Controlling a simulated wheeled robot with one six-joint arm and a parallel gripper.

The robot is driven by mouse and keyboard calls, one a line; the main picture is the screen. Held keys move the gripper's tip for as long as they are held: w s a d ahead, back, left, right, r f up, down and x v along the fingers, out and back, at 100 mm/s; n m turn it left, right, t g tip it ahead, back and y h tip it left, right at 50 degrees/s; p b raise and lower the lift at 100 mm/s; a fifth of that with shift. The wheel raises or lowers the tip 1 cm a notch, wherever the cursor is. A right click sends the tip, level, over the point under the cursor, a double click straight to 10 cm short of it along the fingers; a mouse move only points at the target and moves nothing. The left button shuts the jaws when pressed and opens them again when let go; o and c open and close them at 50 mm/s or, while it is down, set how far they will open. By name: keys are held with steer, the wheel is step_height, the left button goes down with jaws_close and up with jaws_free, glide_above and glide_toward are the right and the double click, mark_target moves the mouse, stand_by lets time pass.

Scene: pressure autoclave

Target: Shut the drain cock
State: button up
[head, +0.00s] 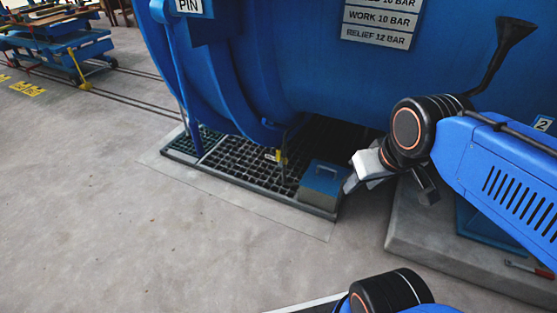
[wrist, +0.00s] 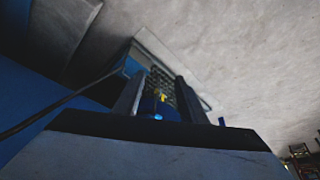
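The drain cock (head: 282,160) is a small yellowish fitting on a thin pipe under the blue autoclave (head: 280,60), above the floor grating. In the wrist view a small yellow piece (wrist: 161,96), likely part of the cock, shows far off between my fingers. Its lever angle is too small to read. My gripper (head: 352,181) is to the right of the cock and apart from it, near a blue box. In the wrist view my gripper (wrist: 160,97) has its two fingers apart with nothing held between them.
The blue box (head: 322,182) with a handle stands on the right end of the grating (head: 225,160). A concrete plinth (head: 430,245) lies to the right, with a red-handled tool (head: 528,268). A blue cart (head: 60,50) stands far left. The floor in front is clear.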

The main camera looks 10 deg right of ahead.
steer(key=w+r+m+h, duration=0.1)
steer(key=w+r+m, duration=0.1)
steer(key=w, duration=1)
steer(key=m+g+h, duration=0.1)
steer(key=m+h, duration=0.1)
steer(key=m, duration=0.4)
glide_above(278, 151)
steer(key=s+a, duration=0.4)
steer(key=s, duration=0.1)
step_height(278, 151, down, 22)
steer(key=x, duration=1.7)
steer(key=shift+s+f, duration=0.1)
steer(key=shift+s, duration=0.1)
jaws_close()
